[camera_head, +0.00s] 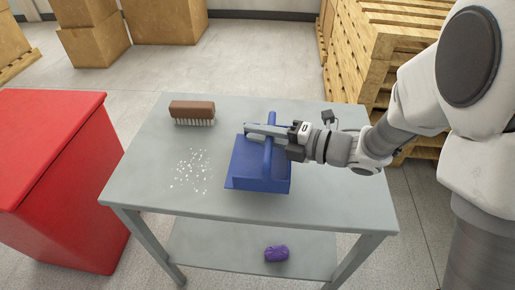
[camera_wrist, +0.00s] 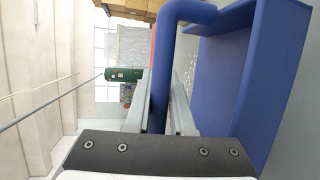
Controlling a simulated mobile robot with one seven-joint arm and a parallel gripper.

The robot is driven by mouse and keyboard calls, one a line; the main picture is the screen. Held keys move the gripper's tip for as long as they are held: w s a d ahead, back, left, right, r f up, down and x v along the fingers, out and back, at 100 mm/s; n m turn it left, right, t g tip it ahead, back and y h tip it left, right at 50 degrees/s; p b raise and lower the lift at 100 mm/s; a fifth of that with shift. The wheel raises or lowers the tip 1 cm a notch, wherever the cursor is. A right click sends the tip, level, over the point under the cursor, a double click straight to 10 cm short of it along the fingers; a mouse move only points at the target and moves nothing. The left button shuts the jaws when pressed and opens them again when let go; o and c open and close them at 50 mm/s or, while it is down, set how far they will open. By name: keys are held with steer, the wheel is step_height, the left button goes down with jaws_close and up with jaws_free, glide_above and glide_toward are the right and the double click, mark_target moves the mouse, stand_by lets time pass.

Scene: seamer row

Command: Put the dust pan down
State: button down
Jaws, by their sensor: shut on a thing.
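The blue dust pan (camera_head: 258,172) is over the middle of the grey table (camera_head: 335,195), its flat body toward the front edge. I cannot tell whether its underside touches the tabletop. My gripper (camera_head: 266,133) reaches in from the right and is shut on the dust pan's upright handle. In the wrist view the blue handle of the dust pan (camera_wrist: 222,85) runs between the two fingers of my gripper (camera_wrist: 160,112), with the pan body to the right.
A brown brush (camera_head: 192,108) lies at the table's back left. Scattered white bits (camera_head: 190,172) lie left of the pan. A purple bundle (camera_head: 277,253) is on the lower shelf. A red bin (camera_head: 50,150) stands left; wooden pallets (camera_head: 370,50) stand behind right.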

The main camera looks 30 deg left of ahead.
mark_target(258, 156)
steer(key=shift+f+b, duration=0.7)
steer(key=shift+f, duration=1.3)
steer(key=shift+f, duration=0.15)
steer(key=c, duration=0.8)
jaws_free()
steer(key=shift+r, duration=0.3)
steer(key=d, duration=0.4)
steer(key=d+r+p, duration=0.1)
steer(key=d, duration=0.2)
steer(key=w+d+r, duration=0.1)
steer(key=d, duration=0.3)
steer(key=shift+w+d+p, duration=0.1)
steer(key=shift+d+p, duration=0.25)
steer(key=shift+p, duration=0.05)
